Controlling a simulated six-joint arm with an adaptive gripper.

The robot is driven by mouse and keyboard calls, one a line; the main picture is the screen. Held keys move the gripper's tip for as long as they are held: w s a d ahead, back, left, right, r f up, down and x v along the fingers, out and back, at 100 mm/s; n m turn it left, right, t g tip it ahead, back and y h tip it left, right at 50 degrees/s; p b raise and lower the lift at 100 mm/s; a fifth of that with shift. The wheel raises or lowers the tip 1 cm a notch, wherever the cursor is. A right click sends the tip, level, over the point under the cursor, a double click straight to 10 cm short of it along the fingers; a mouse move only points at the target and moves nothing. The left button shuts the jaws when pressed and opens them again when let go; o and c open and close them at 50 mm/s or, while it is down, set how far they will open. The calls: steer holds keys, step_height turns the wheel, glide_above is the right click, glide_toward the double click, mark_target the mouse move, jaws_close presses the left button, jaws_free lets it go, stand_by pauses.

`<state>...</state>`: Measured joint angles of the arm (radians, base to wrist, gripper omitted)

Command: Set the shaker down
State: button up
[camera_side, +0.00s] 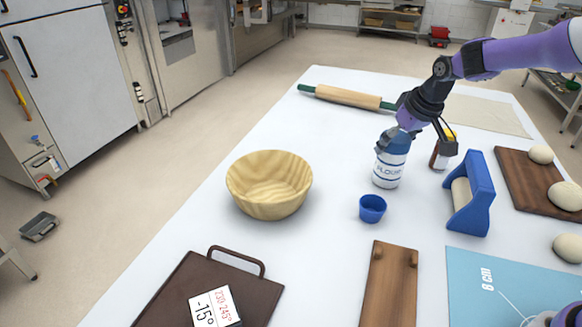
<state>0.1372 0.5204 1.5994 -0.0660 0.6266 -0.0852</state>
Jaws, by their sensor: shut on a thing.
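The shaker (388,171) is a blue and white bottle with "FLOUR" lettering. It is upright, or close to it, over the white table right of centre. My gripper (402,140) comes down from the upper right and is shut on the shaker's upper part. The gripper hides part of the shaker's top. The shaker's base is at or very near the table top; I cannot tell whether it touches.
A blue cup (372,208) stands just in front of the shaker. A small brown bottle (439,157) is close behind right, and a blue-framed roller (471,196) is at right. A wooden bowl (269,184) sits left. A rolling pin (345,96) lies behind. Bare table lies between bowl and shaker.

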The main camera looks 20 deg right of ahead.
steer(key=shift+f, duration=0.1)
steer(key=o, duration=1.2)
steer(key=v, duration=1.1)
steer(key=s+a, duration=0.2)
steer(key=s, duration=0.7)
steer(key=s+a+t, duration=0.1)
steer(key=s+a, duration=0.1)
steer(key=s, duration=0.8)
steer(key=shift+a+f, duration=0.2)
steer(key=shift+a, duration=0.1)
steer(key=shift+w, duration=0.1)
